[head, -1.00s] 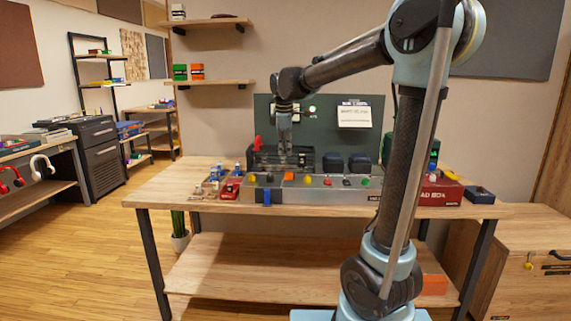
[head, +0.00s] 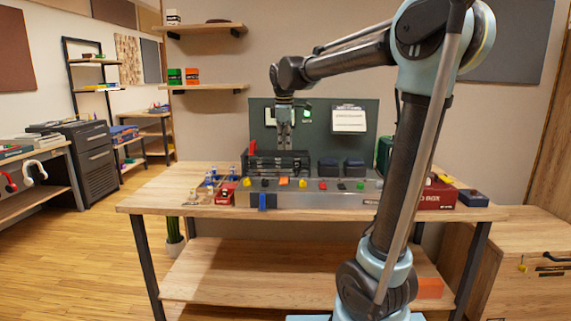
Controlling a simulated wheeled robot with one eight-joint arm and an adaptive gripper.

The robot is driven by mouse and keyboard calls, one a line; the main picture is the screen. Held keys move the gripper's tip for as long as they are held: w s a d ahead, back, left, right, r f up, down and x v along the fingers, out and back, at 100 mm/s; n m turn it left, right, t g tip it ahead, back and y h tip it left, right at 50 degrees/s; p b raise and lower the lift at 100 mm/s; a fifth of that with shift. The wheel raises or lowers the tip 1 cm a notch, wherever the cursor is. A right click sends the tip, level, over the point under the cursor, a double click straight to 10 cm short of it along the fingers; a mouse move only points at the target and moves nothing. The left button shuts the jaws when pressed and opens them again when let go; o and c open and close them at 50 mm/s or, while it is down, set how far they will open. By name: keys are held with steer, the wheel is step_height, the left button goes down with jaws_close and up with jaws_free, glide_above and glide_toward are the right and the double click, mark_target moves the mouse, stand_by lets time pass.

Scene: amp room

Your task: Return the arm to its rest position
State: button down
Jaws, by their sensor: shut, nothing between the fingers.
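My gripper (head: 285,148) hangs pointing down in front of the dark green back panel (head: 322,122). Its fingers are together and hold nothing. It is just above and in front of a black rack (head: 280,161) on the workbench (head: 155,196). My arm reaches in from the right side, bent at a high elbow. Whether the fingertips touch the rack cannot be told.
A grey panel box (head: 330,200) with several coloured knobs runs along the bench front. A red box (head: 439,196) and a dark blue box (head: 473,198) stand at the right. Wall shelves (head: 205,87) are at the back left. Open floor (head: 70,255) lies left.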

steer(key=s+d+f+m, duration=0.8)
steer(key=s+d+f, duration=0.1)
steer(key=s+d, duration=0.55)
steer(key=s+d+f+m, duration=0.3)
steer(key=s+f+m, duration=0.1)
steer(key=s+f, duration=0.4)
steer(key=s+d+f+m, duration=0.3)
steer(key=s+f+m, duration=0.1)
steer(key=s+f, duration=0.3)
steer(key=shift+s+d+f+m, duration=0.25)
steer(key=shift+s+f+m, duration=0.1)
steer(key=shift+f, duration=0.55)
steer(key=shift+w+f, duration=0.2)
steer(key=shift+w, duration=0.25)
